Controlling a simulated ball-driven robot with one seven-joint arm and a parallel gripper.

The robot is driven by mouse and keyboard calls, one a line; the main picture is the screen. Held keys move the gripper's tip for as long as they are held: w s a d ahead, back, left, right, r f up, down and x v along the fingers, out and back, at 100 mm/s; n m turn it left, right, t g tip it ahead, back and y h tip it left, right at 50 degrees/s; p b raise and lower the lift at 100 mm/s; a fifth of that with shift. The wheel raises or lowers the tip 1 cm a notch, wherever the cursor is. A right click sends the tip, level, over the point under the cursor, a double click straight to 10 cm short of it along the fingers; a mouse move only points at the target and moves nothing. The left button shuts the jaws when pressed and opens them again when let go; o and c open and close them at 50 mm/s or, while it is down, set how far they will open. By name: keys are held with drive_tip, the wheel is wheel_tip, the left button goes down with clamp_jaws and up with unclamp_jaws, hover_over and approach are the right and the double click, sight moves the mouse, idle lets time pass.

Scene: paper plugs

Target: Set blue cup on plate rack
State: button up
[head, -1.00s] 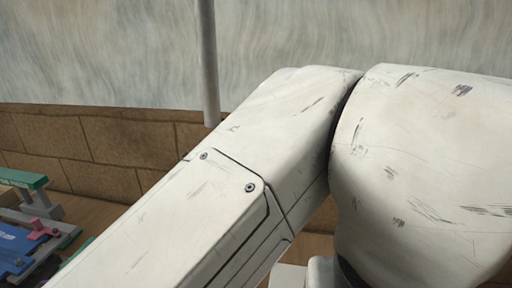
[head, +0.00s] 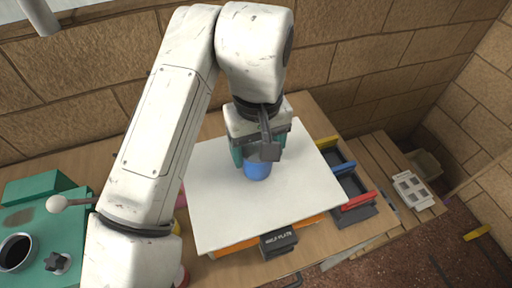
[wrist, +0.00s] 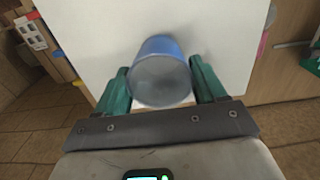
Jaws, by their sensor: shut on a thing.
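A blue cup (head: 257,171) is in my gripper (head: 256,156), over the white sheet or board on the table. In the wrist view the cup (wrist: 163,65) is between the two green fingers of my gripper (wrist: 162,88), its round end facing the camera. In the head view the gripper hides the cup's upper part. I cannot tell whether its bottom touches the white surface. No part is clearly marked as the plate rack; a white slotted piece (head: 411,189) lies at the right, and it may be the rack.
The white board (head: 221,215) covers the table's middle. A black labelled block (head: 278,241) is at its front edge. A dark tray with blue, red and yellow bars (head: 357,202) is right of it. A green unit with a dark round opening (head: 16,252) is at the left.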

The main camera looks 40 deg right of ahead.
sight(257, 148)
drive_tip(key=shift+f, duration=0.65)
drive_tip(key=shift+f, duration=0.15)
drive_tip(key=o, duration=1)
drive_tip(key=shift+o, duration=0.2)
wheel_tip(257, 148, up, 12)
drive_tip(key=shift+r, duration=0.2)
